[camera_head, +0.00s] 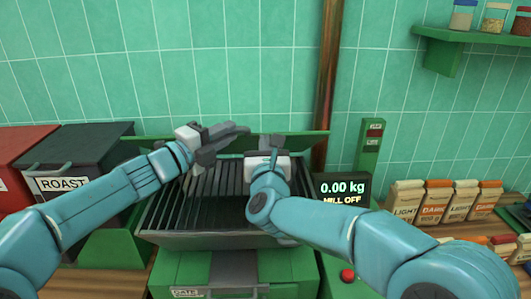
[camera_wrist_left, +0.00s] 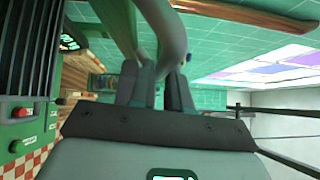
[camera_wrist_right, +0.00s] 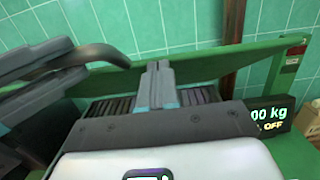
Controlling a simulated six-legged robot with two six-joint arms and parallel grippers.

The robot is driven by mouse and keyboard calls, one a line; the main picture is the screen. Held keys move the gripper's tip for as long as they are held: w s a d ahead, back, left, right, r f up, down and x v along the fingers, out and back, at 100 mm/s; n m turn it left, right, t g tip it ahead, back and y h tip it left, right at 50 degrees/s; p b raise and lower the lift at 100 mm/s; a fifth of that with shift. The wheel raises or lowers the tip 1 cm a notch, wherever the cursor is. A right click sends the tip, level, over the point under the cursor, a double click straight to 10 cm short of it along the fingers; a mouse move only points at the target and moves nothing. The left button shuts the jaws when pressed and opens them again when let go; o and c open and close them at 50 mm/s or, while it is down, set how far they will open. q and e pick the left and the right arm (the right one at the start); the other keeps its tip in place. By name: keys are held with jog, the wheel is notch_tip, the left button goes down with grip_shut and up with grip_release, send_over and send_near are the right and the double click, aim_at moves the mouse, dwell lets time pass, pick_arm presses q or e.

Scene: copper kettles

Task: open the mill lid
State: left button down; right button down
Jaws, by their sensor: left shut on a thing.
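The mill (camera_head: 235,270) is a green machine with a dark slatted hopper top (camera_head: 205,200) in the middle of the head view. Its lid (camera_head: 305,143) is a green panel standing raised behind the slats; it also shows in the right wrist view (camera_wrist_right: 190,68). My left gripper (camera_head: 222,140) is in front of the lid, shut on a grey curved handle (camera_wrist_left: 170,35), which shows between its fingers in the left wrist view. My right gripper (camera_wrist_right: 158,75) is over the slats in front of the lid, fingers together and empty. My arms hide part of the hopper.
A display (camera_head: 343,190) reading 0.00 kg and MILL OFF stands at the right of the mill. Several bags (camera_head: 435,203) stand farther right. A dark ROAST bin (camera_head: 75,160) and a red bin (camera_head: 20,160) stand at left. A copper pipe (camera_head: 328,80) runs up the wall.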

pick_arm(q)
jog(key=c, duration=1.3)
grip_release()
jog(key=shift+d+f, duration=0.1)
jog(key=shift+f, duration=0.6)
jog(key=shift+o, duration=1)
jog(key=shift+w, duration=0.15)
pick_arm(e)
jog(key=shift+d+r, duration=0.1)
jog(key=shift+r, duration=0.3)
pick_arm(q)
jog(key=shift+r, duration=0.15)
pick_arm(e)
jog(key=shift+f, duration=0.15)
